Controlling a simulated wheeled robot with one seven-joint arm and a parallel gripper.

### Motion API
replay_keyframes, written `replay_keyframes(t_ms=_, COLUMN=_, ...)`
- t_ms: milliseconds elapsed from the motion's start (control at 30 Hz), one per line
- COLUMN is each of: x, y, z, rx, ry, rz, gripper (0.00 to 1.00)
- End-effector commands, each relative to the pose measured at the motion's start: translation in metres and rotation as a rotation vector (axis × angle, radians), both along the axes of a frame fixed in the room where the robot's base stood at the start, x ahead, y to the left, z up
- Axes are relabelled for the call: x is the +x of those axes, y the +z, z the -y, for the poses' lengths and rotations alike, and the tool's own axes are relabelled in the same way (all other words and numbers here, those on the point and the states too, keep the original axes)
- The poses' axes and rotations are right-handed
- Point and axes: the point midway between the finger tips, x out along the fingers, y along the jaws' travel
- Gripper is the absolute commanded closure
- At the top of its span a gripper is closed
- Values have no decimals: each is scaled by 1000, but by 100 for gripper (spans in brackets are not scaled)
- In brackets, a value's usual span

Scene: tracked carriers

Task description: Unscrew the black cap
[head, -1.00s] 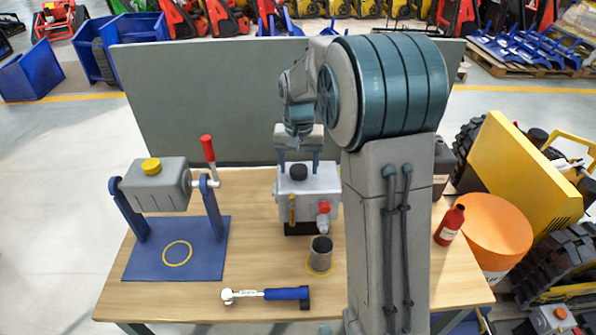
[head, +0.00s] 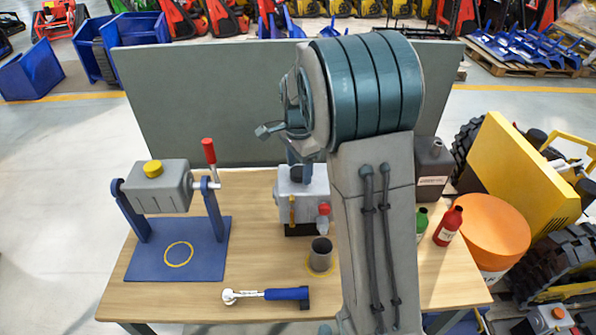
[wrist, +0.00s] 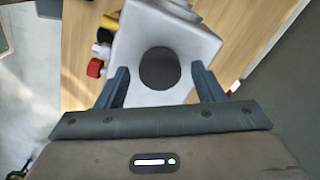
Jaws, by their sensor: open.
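The black cap (head: 296,173) sits on top of a light grey housing (head: 318,192) near the back middle of the table. In the wrist view the cap (wrist: 160,68) is a dark disc on the white top of the housing. My gripper (wrist: 164,80) is open, with one blue-grey finger on each side of the cap and a gap to both. I cannot tell how high the fingertips are over the housing. In the head view my arm hides most of the gripper.
A grey box with a yellow cap (head: 153,169) hangs on a blue stand (head: 150,262) at left. A cup (head: 321,250), a blue-handled wrench (head: 268,294), a red bottle (head: 448,227), a green bottle (head: 421,219) and a dark canister (head: 433,165) stand or lie around. A grey panel (head: 190,90) rises behind.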

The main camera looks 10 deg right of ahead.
Motion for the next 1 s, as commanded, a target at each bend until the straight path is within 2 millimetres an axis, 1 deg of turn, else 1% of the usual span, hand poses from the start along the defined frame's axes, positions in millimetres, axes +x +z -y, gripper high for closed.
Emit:
replay_keyframes(t_ms=100, x=0, y=1, z=0, rx=0, ry=-112, rz=-1, gripper=38)
replay_keyframes(t_ms=267, x=0, y=0, z=0, rx=1, ry=-178, rz=-1, gripper=38)
replay_keyframes(t_ms=367, x=0, y=1, z=0, rx=0, ry=-246, rz=-1, gripper=38)
replay_keyframes(t_ms=800, x=0, y=4, z=-1, rx=-1, ry=-805, rz=-1, gripper=38)
replay_keyframes(t_ms=867, x=0, y=0, z=0, rx=0, ry=-878, rz=0, gripper=38)
replay_keyframes(t_ms=1000, x=0, y=-1, z=0, rx=-1, ry=-992, rz=0, gripper=38)
